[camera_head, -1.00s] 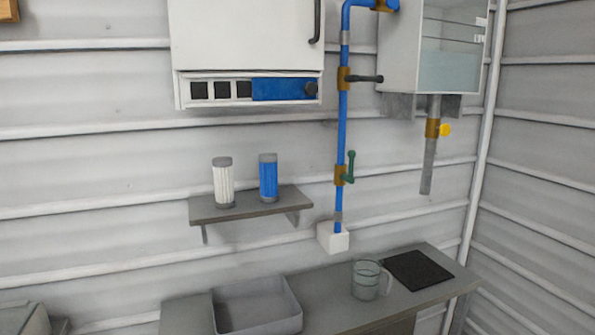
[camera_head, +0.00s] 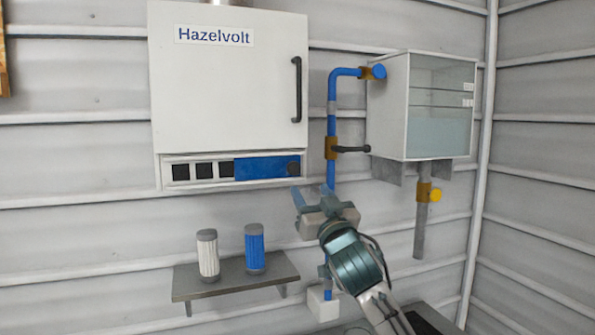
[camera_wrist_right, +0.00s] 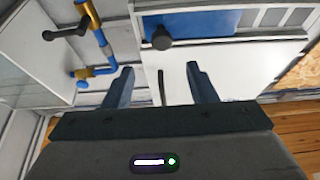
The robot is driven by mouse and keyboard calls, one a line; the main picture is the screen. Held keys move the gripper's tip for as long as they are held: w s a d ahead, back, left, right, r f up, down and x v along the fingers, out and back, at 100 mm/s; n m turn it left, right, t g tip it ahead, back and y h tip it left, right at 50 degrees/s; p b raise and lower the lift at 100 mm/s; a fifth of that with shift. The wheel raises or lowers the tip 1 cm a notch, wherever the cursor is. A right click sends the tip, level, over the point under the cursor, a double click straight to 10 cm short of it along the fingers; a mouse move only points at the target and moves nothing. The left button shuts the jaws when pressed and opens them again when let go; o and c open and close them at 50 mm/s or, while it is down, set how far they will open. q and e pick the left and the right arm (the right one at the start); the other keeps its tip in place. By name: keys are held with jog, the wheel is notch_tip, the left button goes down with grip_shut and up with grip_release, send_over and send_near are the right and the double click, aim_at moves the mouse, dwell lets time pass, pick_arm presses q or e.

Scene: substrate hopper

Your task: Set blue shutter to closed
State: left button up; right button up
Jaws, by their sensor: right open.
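The blue shutter (camera_head: 260,168) is a flat blue panel in the strip under the white cabinet's door. A dark round knob (camera_head: 294,168) sits at its right end. Several dark square openings (camera_head: 204,171) show uncovered to the left of it. My right gripper (camera_head: 312,192) is open and empty, just below and to the right of the knob, apart from it. In the right wrist view the shutter (camera_wrist_right: 205,22) and knob (camera_wrist_right: 161,38) appear beyond the spread fingers (camera_wrist_right: 161,80). My left gripper is not in view.
A blue pipe (camera_head: 331,110) with a dark-handled valve (camera_head: 350,149) runs close to the right gripper. A glass-fronted tank (camera_head: 440,110) hangs at the right. A shelf (camera_head: 230,282) below carries a white cartridge (camera_head: 208,255) and a blue cartridge (camera_head: 254,248).

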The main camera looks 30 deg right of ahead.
aim_at(295, 169)
jog(key=p+x, duration=0.5)
jog(key=x, duration=0.4)
jog(key=shift+a, duration=0.15)
jog(key=shift+w+p, duration=0.3)
jog(key=shift+w, duration=0.25)
grip_shut()
